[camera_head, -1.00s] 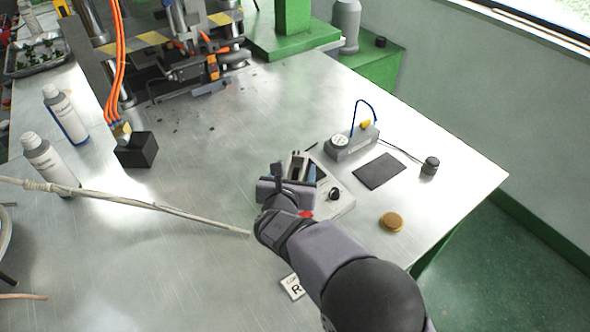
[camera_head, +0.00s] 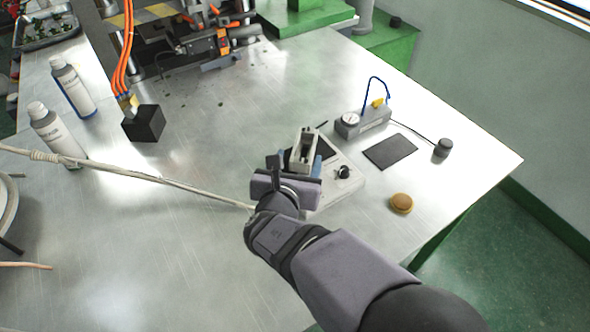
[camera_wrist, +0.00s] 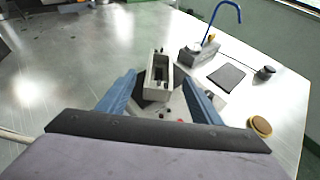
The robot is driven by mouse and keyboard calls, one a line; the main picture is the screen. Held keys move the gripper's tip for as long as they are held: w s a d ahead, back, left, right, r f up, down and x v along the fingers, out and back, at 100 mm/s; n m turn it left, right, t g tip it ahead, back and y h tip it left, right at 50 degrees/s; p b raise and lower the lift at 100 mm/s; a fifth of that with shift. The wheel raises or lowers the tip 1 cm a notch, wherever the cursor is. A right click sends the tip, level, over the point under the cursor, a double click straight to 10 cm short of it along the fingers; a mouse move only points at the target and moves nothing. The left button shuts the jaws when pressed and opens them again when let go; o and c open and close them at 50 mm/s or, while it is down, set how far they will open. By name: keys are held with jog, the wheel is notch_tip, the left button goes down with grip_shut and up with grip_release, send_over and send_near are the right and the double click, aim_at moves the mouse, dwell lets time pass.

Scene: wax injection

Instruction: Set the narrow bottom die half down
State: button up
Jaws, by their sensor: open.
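The narrow die half (camera_head: 304,149) is a light grey metal block with an open slot. It sits upright on or over a light grey fixture (camera_head: 343,187) with a black knob. In the wrist view the die half (camera_wrist: 159,78) stands just beyond and between the two blue fingers. My gripper (camera_wrist: 160,97) is open, and no finger visibly touches the die half. In the head view my gripper (camera_head: 296,169) is in front of the die half and hides part of the fixture. I cannot tell what lies directly under the die half.
A gauge box (camera_head: 362,124) with a blue hose, a dark pad (camera_head: 390,151), a black knob (camera_head: 443,147) and a tan round piece (camera_head: 401,203) lie to the right. A black block (camera_head: 144,123) and bottles (camera_head: 57,134) stand left. A pale cable (camera_head: 150,178) crosses the table. The centre is clear.

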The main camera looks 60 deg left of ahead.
jog(key=shift+v, duration=1.6)
jog(key=w+d+f+m+h, duration=0.1)
jog(key=w+d+m+h, duration=0.2)
jog(key=w+d+m, duration=0.2)
jog(key=w+d+f+m+h, duration=0.2)
jog(key=w+d+m+h, duration=0.1)
jog(key=w+d, duration=0.5)
jog(key=w+d+f+m+h, duration=0.1)
jog(key=w+d+m+h, duration=0.2)
jog(key=d, duration=0.9)
jog(key=shift+w+f+m+h, duration=0.15)
jog(key=shift+w+m, duration=0.75)
jog(key=shift+w, duration=0.05)
jog(key=shift+w+f+m+h, duration=0.15)
jog(key=shift+w+m, duration=0.75)
jog(key=shift+w, duration=0.05)
jog(key=s+d+f+m+g+h, duration=0.1)
jog(key=d+f+m+g+h, duration=0.15)
jog(key=d+m, duration=0.75)
jog(key=s+d+f+m+g+h, duration=0.15)
jog(key=d+m+g, duration=0.3)
jog(key=d, duration=0.95)
jog(key=s+d+f+m+g+y, duration=0.2)
jog(key=s+d+m+y, duration=0.2)
jog(key=s+m, duration=0.5)
jog(key=d+m, duration=0.2)
jog(key=m, duration=0.5)
jog(key=shift+s+d+f+g, duration=0.3)
jog(key=shift+s+d+f, duration=0.05)
